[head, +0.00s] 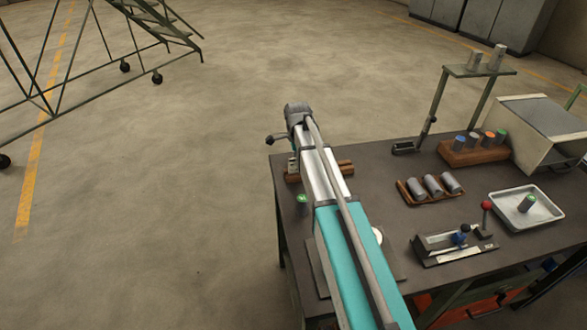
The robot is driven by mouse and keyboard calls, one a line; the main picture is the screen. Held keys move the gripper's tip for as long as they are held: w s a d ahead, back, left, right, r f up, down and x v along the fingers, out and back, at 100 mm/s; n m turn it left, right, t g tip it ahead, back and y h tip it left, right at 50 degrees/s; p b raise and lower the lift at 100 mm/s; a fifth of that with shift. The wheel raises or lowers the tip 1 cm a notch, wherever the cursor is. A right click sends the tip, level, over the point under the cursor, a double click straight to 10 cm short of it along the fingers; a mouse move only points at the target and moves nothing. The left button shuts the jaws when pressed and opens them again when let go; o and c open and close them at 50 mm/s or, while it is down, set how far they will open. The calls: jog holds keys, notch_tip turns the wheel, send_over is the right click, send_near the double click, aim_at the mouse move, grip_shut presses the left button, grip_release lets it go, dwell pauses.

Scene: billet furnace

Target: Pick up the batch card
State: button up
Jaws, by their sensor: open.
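My teal and white arm reaches from the bottom edge up over the left part of the dark worktable (397,172). Its grey far end is above the table's far left corner. I cannot make out my gripper's fingers; they are hidden by the arm or too small to tell. I cannot make out a batch card for certain. The arm covers part of the table, including much of a dark flat plate (320,265) and a brown wooden piece (346,167).
A wooden rack (417,200) holds grey billets. Behind it are a block of colour-topped billets (455,154) and a post stand (480,71). A white tray (545,210), a fixture (440,262) and a pale box (545,160) stand right. Wheeled stairs (100,60) stand on open floor.

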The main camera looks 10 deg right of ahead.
grip_shut()
dwell(0.3)
jog(key=shift+r, duration=0.15)
notch_tip(320, 180, up, 2)
jog(key=shift+r+p, duration=0.1)
jog(key=shift+p, duration=1.1)
jog(key=s+d+r+p, duration=0.1)
jog(key=s+r+p, duration=0.9)
jog(key=s, duration=0.4)
jog(key=shift+r+p, duration=0.25)
jog(key=shift+p, duration=0.05)
jog(key=shift+d, duration=0.1)
jog(key=shift+r, duration=0.15)
